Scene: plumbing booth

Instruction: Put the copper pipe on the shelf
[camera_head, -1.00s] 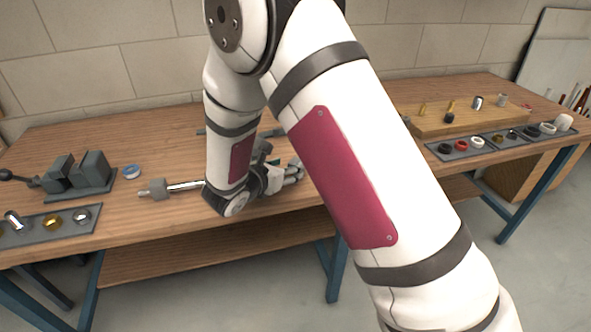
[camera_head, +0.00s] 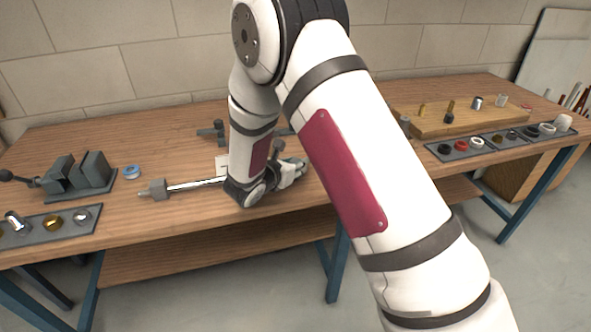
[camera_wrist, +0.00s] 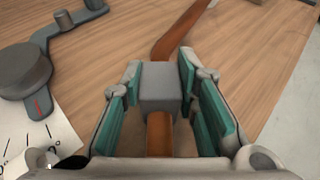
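In the wrist view, the copper pipe (camera_wrist: 178,33) runs from the top edge toward my gripper (camera_wrist: 160,75). It passes a grey block (camera_wrist: 160,88), and a copper-coloured length (camera_wrist: 159,135) shows again below the block. The block lies between my two teal-padded fingers, whose pads stand apart with the gripper open. Whether the fingertips touch the block is unclear. In the head view my gripper (camera_head: 292,172) is low over the bench, partly behind my arm, and the pipe cannot be made out. A wooden lower shelf (camera_head: 190,248) runs under the bench.
A silver rod with a grey end (camera_head: 155,189) lies left of my gripper. A dark vise (camera_head: 80,175) and a fittings tray (camera_head: 45,226) stand further left. A round grey knob (camera_wrist: 25,70) sits by angle-marked paper. A wooden block (camera_head: 450,118) and another tray (camera_head: 490,142) are at right.

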